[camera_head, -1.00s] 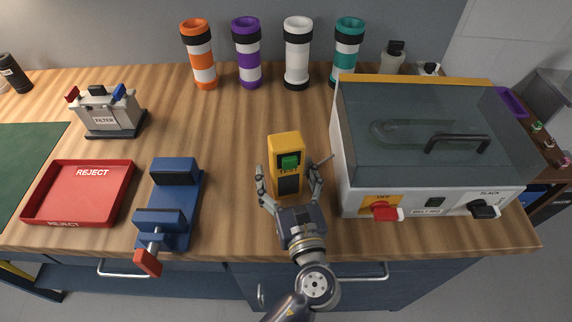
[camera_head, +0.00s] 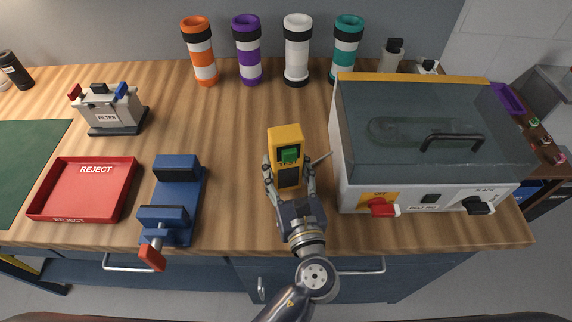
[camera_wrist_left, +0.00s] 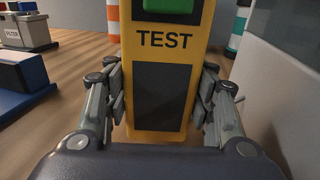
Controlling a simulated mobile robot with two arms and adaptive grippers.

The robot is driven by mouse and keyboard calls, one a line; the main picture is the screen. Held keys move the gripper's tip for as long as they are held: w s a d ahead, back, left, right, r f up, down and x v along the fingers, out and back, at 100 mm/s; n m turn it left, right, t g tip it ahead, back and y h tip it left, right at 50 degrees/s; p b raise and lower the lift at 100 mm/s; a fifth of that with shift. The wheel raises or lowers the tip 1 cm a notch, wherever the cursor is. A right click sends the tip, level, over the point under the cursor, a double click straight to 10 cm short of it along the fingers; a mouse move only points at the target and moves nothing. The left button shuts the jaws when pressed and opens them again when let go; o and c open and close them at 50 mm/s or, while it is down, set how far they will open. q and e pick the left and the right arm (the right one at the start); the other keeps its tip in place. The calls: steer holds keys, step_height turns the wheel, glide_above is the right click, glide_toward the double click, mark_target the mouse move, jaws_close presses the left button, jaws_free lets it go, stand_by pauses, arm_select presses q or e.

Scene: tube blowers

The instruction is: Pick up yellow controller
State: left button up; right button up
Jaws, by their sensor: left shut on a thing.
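The yellow controller (camera_head: 286,138) stands upright at the middle of the wooden table, left of the large grey box. It has a green button, the word TEST and a dark lower panel. My left gripper (camera_head: 288,174) is shut on it, with one finger on each side of its lower part. In the left wrist view, the controller (camera_wrist_left: 161,95) fills the middle between both fingers (camera_wrist_left: 160,98). I cannot tell whether its base touches the table. My right gripper is not in view.
The box with a glass lid (camera_head: 425,125) stands close on the right. A blue vise (camera_head: 178,205), a red REJECT tray (camera_head: 128,190) and the filter unit (camera_head: 108,108) are on the left. Several striped tubes (camera_head: 248,50) line the back. Table behind the controller is clear.

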arm_select(q)
step_height(320, 180, up, 3)
steer(key=shift+f+p, duration=0.1)
steer(key=shift+p, duration=1.15)
steer(key=a+r+p+v, duration=0.1)
steer(key=a+p+v, duration=0.15)
steer(key=v, duration=0.55)
steer(key=s+a+p+v, duration=0.1)
steer(key=p+v, duration=0.2)
steer(key=v, duration=0.4)
steer(key=p, duration=0.1)
glide_toward(287, 166)
steer(key=shift+w+a, duration=0.95)
steer(key=shift+a, duration=0.25)
steer(key=shift+d+x, duration=0.2)
steer(key=shift+x, duration=0.65)
steer(key=shift+d+x, duration=0.2)
steer(key=shift+x, duration=0.7)
steer(key=shift+d+p+x, duration=0.15)
steer(key=shift+d+x, duration=0.05)
steer(key=shift+x, duration=0.6)
steer(key=shift+d+p+x, duration=0.15)
steer(key=shift+x, duration=0.7)
steer(key=shift+d+p+x, duration=0.15)
steer(key=shift+d+x, duration=0.05)
steer(key=shift+x, duration=0.6)
steer(key=shift+w+f+b, duration=0.15)
steer(key=shift+f+b, duration=1.65)
steer(key=shift+f, duration=0.7)
